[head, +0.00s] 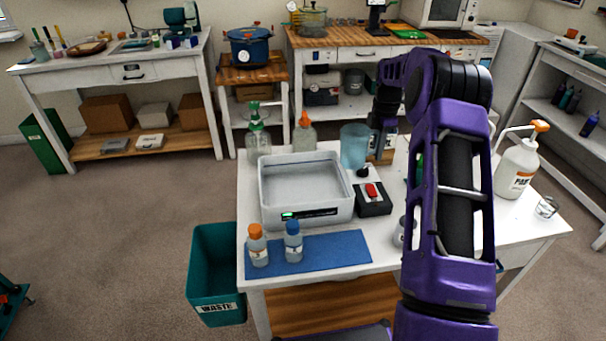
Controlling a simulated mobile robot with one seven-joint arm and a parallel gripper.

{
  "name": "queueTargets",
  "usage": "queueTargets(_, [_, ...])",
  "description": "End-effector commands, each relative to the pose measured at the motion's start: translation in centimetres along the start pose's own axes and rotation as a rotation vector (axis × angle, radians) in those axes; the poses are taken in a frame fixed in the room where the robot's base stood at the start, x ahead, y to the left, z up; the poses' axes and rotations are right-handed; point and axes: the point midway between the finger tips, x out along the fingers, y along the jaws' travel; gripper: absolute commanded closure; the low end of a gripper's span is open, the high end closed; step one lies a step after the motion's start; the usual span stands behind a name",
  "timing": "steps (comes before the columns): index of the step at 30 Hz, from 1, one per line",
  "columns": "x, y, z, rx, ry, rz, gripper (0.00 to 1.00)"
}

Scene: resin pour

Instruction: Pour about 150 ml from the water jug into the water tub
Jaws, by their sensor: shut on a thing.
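The water jug (354,146) is a translucent blue vessel. It looks upright, behind and to the right of the tub. My gripper (371,147) is at the jug's right side and shut on it; the fingertips are partly hidden by my arm. I cannot tell whether the jug's base touches the table. The water tub (350,187) is a wide, pale translucent box on the white table, left of my arm. A small lit green display shows low on its front. Its inside looks pale, and I cannot tell the water level.
A black box with a red switch (372,191) sits right of the tub. Two small bottles (258,246) (293,241) stand on a blue mat (343,246) in front. Glass bottles (258,140) (305,132) stand behind. A pump bottle (517,167) stands right. A green waste bin (217,265) is front-left.

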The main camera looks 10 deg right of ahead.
Motion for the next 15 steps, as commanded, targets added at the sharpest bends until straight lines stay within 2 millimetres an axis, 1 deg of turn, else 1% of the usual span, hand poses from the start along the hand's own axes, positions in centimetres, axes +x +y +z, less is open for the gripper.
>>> queueTargets(8, [-0.6,0.1,-0.3,-0.005,-0.037,0.001,1.0])
queueTargets(15, [-1.8,0.1,-0.8,-0.007,-0.145,0.001,1.0])
